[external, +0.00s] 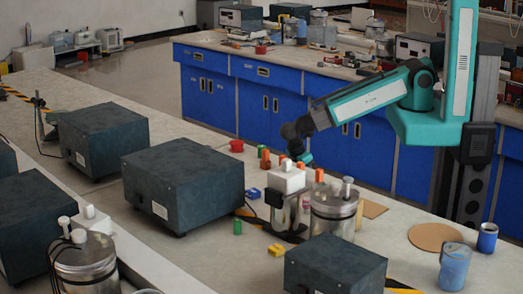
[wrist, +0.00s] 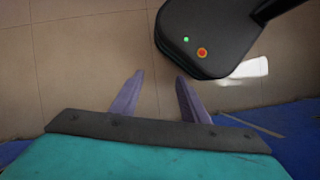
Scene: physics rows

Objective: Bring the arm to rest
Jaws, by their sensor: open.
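My teal arm reaches leftward from the right of the external view, with its forearm sloping down to a dark wrist. My gripper (external: 304,158) hangs at the near side of the blue cabinets, above the far edge of the grey bench. Most of it is hidden behind the white-topped apparatus (external: 288,180). In the wrist view my gripper (wrist: 159,77) has its two purple fingers apart with nothing between them. Tan floor tiles (wrist: 85,70) lie beyond the fingertips.
Blue cabinets (external: 265,105) stand behind. A floor aisle separates them from the near bench.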

